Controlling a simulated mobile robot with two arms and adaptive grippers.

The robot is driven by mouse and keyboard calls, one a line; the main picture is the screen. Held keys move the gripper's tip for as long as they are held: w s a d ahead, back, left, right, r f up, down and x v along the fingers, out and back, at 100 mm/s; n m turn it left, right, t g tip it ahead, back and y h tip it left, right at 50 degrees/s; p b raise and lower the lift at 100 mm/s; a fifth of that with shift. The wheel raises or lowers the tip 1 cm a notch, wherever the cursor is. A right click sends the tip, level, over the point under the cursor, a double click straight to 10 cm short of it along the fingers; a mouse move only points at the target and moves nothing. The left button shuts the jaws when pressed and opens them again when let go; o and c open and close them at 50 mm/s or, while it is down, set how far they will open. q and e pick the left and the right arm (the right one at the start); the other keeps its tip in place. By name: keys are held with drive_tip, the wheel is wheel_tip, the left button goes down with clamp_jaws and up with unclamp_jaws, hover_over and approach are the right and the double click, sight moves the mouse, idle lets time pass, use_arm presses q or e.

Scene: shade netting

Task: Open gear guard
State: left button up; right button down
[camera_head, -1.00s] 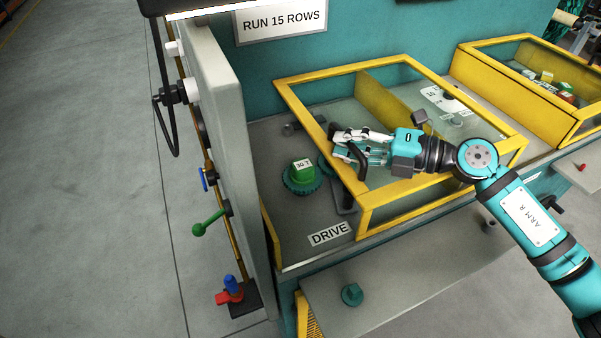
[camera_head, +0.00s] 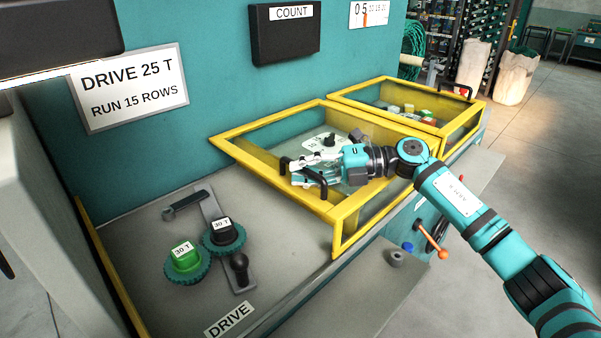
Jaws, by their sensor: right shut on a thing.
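The gear guard (camera_head: 338,222) is a yellow frame with clear panels, standing over the right part of the grey drive bed. My right gripper (camera_head: 297,171) is shut on the guard's black handle (camera_head: 322,187) at its left end. Left of the guard, the bed is uncovered. A green-hubbed gear marked 30 T (camera_head: 186,262) and a black-hubbed gear marked 30 T (camera_head: 223,236) sit there side by side. A white-marked part (camera_head: 325,145) shows through the guard. My left gripper is out of view.
A yellow-framed bin (camera_head: 455,122) with coloured gears stands beyond the guard. A sign (camera_head: 130,88) reads DRIVE 25 T, RUN 15 ROWS. A grey cabinet edge stands at left.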

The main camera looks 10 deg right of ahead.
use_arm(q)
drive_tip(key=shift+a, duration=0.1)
use_arm(e)
drive_tip(key=shift+r, duration=0.3)
drive_tip(key=c, duration=1.6)
unclamp_jaws()
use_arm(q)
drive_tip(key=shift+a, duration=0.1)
use_arm(e)
drive_tip(key=shift+a+f, duration=0.1)
drive_tip(key=shift+a, duration=0.05)
drive_tip(key=shift+f, duration=0.1)
drive_tip(key=v, duration=1.2)
